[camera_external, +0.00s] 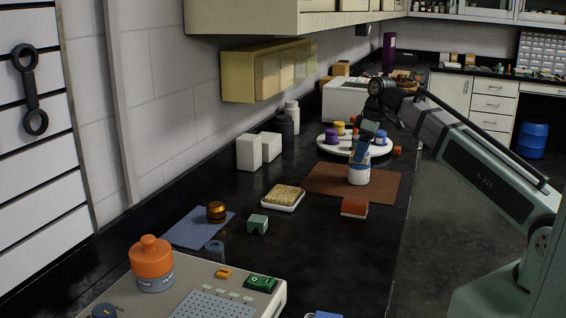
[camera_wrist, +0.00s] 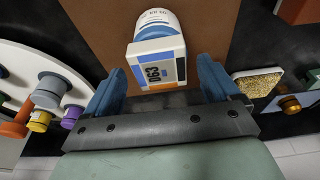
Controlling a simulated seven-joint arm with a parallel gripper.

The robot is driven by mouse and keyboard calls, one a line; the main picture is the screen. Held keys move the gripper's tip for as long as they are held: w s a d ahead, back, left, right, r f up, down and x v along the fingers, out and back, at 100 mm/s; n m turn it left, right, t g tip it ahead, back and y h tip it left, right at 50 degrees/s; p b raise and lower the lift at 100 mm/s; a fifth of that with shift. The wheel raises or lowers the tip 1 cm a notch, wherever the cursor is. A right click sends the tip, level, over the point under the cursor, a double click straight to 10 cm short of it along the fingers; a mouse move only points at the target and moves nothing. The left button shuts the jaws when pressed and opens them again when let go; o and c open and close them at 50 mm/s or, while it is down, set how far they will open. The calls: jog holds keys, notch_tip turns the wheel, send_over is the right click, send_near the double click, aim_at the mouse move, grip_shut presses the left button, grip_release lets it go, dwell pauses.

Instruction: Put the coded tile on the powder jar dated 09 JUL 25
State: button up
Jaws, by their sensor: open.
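The coded tile (camera_wrist: 156,66) is white with orange and blue bands and a dark printed code. In the wrist view it lies between the two blue fingers of my open gripper (camera_wrist: 161,66), with gaps at its sides. It overlaps a white jar with a blue band (camera_wrist: 155,17) and appears to be on or just above that jar's top. The jar stands upright on a brown mat in the external view (camera_external: 359,176), with my gripper (camera_external: 361,158) directly over it. Its date is too small to read.
A brown mat (camera_external: 320,180) lies under the jar. A white round tray (camera_external: 327,141) with several coloured jars stands behind. A red-brown block (camera_external: 354,208), a dish of grains (camera_external: 284,198) and a green block (camera_external: 257,224) are nearer. An orange-topped jar (camera_external: 152,265) stands front left.

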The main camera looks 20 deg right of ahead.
jog(key=v, duration=1.1)
jog(key=shift+r, duration=0.2)
